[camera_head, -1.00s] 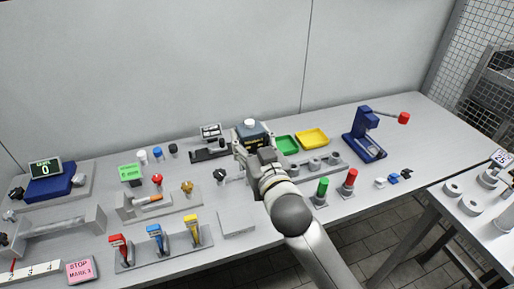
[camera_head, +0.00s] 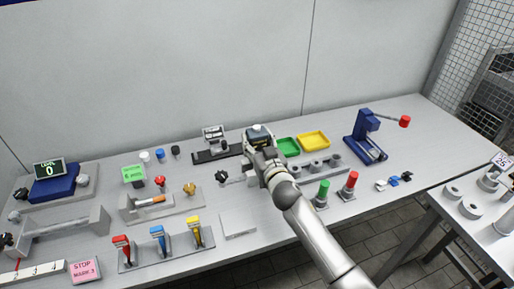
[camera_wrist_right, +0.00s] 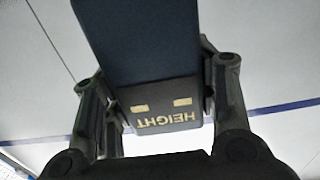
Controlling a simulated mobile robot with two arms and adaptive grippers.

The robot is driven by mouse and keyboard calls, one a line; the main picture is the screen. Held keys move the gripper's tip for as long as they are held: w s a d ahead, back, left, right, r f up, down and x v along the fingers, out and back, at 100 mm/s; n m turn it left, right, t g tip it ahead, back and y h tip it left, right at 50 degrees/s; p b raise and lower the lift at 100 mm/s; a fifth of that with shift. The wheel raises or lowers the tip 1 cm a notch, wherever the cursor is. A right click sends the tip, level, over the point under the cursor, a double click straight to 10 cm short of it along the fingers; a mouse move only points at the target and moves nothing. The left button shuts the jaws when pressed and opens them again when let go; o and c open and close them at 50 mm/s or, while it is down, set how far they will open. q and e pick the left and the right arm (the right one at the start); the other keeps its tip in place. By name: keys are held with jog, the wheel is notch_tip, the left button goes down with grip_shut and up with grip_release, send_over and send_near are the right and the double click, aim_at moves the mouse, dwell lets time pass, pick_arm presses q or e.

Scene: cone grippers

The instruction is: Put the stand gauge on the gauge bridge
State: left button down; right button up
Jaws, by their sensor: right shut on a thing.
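A dark blue block marked HEIGHT, which I take for the stand gauge (camera_wrist_right: 150,45), fills the middle of the right wrist view. My right gripper (camera_wrist_right: 160,105) is shut on it, with a finger on each side. In the head view the gauge (camera_head: 258,134) shows at the back middle of the bench, just beyond my right gripper (camera_head: 258,146). Whether it touches the bench is hidden. A long grey frame with raised ends (camera_head: 60,228) at the left may be the gauge bridge, but I cannot tell for sure. My left gripper does not show.
A green tray (camera_head: 288,147) and a yellow tray (camera_head: 314,140) lie right of the gauge. A dark rail (camera_head: 216,153) lies left of it. A blue press (camera_head: 365,138) stands farther right. Red, blue and yellow clamps (camera_head: 158,240) stand front left. A green button post (camera_head: 322,193) stands near my arm.

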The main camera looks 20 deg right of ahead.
notch_tip(320, 180, down, 2)
jog(key=shift+a+f, duration=0.1)
jog(key=shift+f, duration=0.1)
jog(key=shift+s+f, duration=0.1)
jog(key=shift+f, duration=0.15)
jog(key=o, duration=1.2)
jog(key=shift+c, duration=0.2)
